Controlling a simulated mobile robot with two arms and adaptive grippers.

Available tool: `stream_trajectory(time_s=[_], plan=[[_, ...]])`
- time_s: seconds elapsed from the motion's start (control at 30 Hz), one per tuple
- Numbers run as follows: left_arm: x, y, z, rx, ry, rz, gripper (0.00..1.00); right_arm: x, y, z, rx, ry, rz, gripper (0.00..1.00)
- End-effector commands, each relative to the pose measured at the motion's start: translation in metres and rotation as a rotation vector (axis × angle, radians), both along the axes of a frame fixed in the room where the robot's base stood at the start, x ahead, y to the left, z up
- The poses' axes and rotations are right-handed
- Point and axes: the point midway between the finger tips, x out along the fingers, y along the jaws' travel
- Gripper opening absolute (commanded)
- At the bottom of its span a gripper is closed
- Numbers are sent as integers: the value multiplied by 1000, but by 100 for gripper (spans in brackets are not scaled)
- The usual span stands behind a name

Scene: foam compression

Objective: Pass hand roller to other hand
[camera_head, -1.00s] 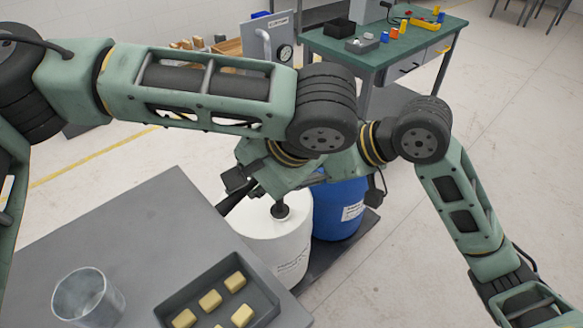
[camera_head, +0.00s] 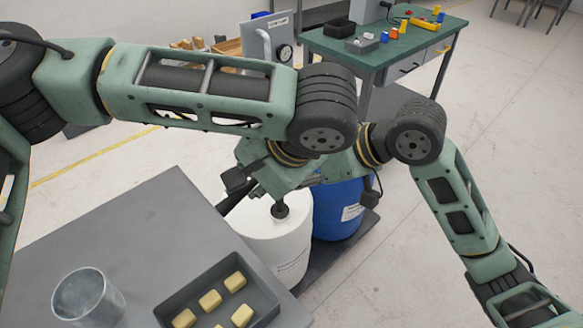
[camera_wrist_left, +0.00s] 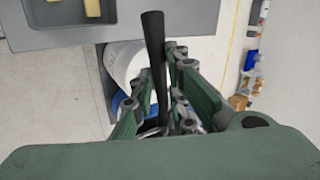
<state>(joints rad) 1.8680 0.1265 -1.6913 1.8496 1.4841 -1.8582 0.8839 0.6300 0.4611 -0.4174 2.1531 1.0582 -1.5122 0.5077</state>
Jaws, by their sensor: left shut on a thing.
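My left gripper (camera_wrist_left: 152,108) shows in the left wrist view with its green fingers on both sides of a long black handle (camera_wrist_left: 153,50), likely the hand roller's. It is shut on this handle. The handle also shows as a dark bar (camera_head: 232,203) in the head view, beside the white drum, where my left gripper's fingers are mostly hidden. The roller's head cannot be made out. My right arm's wrist (camera_head: 345,162) reaches in from the right, close behind my left wrist. My right gripper's fingertips are hidden, and whether they touch the roller cannot be told.
A grey table (camera_head: 150,215) bears a clear beaker (camera_head: 88,298) and a dark tray (camera_head: 268,292) with several yellow foam blocks. A white drum (camera_head: 270,240) and a blue drum (camera_head: 340,205) stand below the grippers. A green workbench (camera_head: 400,50) is behind.

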Motion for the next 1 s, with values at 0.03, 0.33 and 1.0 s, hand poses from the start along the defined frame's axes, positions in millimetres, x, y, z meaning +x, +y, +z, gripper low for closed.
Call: stream_trajectory(time_s=[0.03, 0.33, 1.0], plan=[[1, 0, 0, 0, -2, -1, 0, -1, 1, 1, 1, -2, 7, 2], [1, 0, 0, 0, -1, -1, 32, -1, 2, 1, 2, -2, 6, 0], [-17, -20, 42, -3, -3, -3, 36, -1, 1, 1, 2, -2, 3, 0]])
